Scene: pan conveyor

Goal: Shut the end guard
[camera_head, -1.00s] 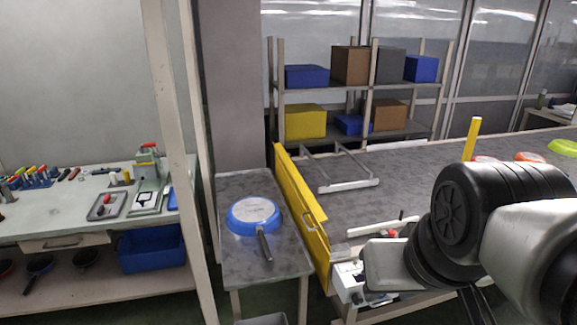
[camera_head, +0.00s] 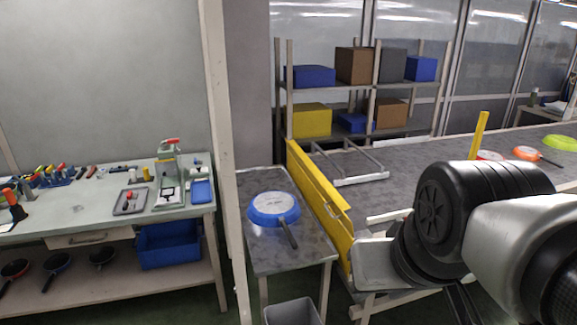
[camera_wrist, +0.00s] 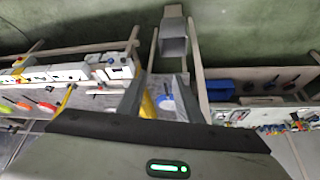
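The end guard (camera_head: 318,188) is a long yellow panel standing along the left end of the grey conveyor (camera_head: 425,165). Its near end is partly hidden behind my arm in the head view, and I cannot tell whether it is latched. In the wrist view, the yellow guard (camera_wrist: 148,106) shows close to the left finger. My gripper (camera_wrist: 157,96) is open and empty, its two grey fingers apart. I cannot tell whether a finger touches the guard. The fingertips are hidden in the head view.
A grey bin (camera_head: 293,312) stands below. A pale post (camera_head: 222,150) rises left of that table. A workbench (camera_head: 90,215) with tools stands farther left.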

